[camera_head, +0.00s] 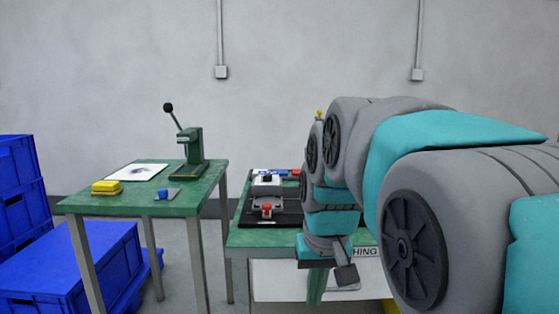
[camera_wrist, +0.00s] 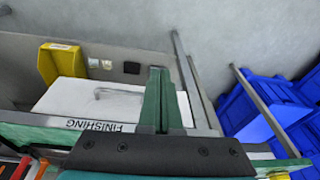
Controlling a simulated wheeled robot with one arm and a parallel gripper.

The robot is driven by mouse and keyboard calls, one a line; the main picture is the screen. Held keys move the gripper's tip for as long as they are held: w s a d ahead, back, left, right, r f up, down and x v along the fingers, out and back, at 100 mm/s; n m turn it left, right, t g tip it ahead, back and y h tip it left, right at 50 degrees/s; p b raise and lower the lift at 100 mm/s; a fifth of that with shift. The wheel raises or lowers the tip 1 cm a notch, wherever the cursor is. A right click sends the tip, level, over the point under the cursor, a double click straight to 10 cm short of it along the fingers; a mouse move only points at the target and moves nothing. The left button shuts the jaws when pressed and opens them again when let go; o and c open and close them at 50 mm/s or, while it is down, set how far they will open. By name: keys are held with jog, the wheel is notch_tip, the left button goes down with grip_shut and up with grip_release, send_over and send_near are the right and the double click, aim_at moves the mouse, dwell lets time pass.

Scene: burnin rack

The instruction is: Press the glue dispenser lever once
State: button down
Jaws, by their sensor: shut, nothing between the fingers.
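A green press-like stand (camera_head: 193,150) is upright at the back right of the left green table; it looks like the glue dispenser. Its lever (camera_head: 174,117) slants up to the left and ends in a black ball knob (camera_head: 168,107). My gripper (camera_head: 315,297) points down in front of the other table, well to the right of the lever and lower. In the wrist view its green fingers (camera_wrist: 159,75) are together with nothing between them. The stand and lever cannot be made out in the wrist view.
The left table (camera_head: 130,204) also holds a yellow block (camera_head: 106,187), a white sheet (camera_head: 137,172) and a blue piece (camera_head: 163,194). A black tray (camera_head: 285,218) with parts lies on the right table. Blue crates (camera_head: 75,255) stand at left. A floor gap separates the tables.

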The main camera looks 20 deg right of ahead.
jog(key=w+d+r+t, duration=0.2)
jog(key=w+r, duration=0.3)
jog(key=r, duration=0.4)
jog(key=w+d+r+t+h, duration=0.1)
jog(key=w+d+r+t, duration=0.1)
jog(key=w+d+r, duration=0.3)
jog(key=w+d+r+m+t+h, duration=0.1)
jog(key=w+r, duration=0.5)
jog(key=r, duration=0.8)
jog(key=shift+w+d+t, duration=0.15)
jog(key=shift+d+t, duration=0.45)
jog(key=shift+d, duration=0.65)
